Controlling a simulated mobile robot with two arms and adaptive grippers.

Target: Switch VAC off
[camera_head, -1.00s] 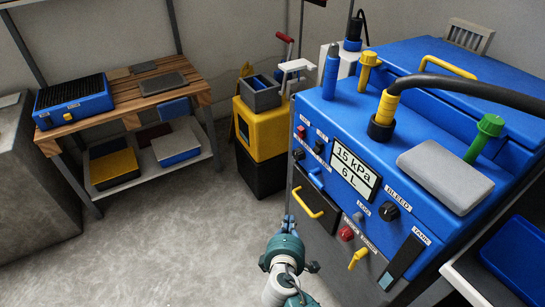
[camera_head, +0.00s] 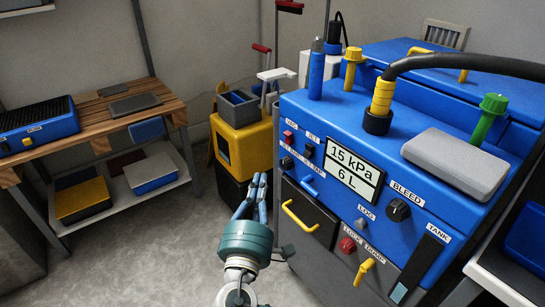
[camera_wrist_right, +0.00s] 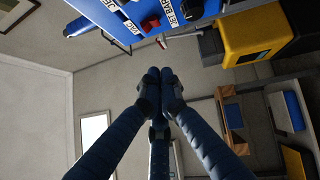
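The blue machine (camera_head: 420,165) stands at the right in the head view. Its VAC switch (camera_head: 288,137) is a small red switch at the panel's upper left, under the VAC label. The black JET switch (camera_head: 309,151) is just right of it. The display (camera_head: 353,170) reads 15 kPa and 6 L. My right gripper (camera_head: 259,177) is in front of the panel's left side, lower than the switch and apart from it. Its fingers look shut and empty in the wrist view (camera_wrist_right: 155,75), where a red switch (camera_wrist_right: 151,24) shows beyond the fingertips. My left gripper is not in view.
A yellow drawer handle (camera_head: 300,215), a BLEED knob (camera_head: 398,210) and a yellow lever (camera_head: 364,271) are on the machine's front. A black hose (camera_head: 470,63) crosses its top. A yellow bin (camera_head: 240,143) stands behind the gripper. A wooden bench (camera_head: 110,115) is at the left.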

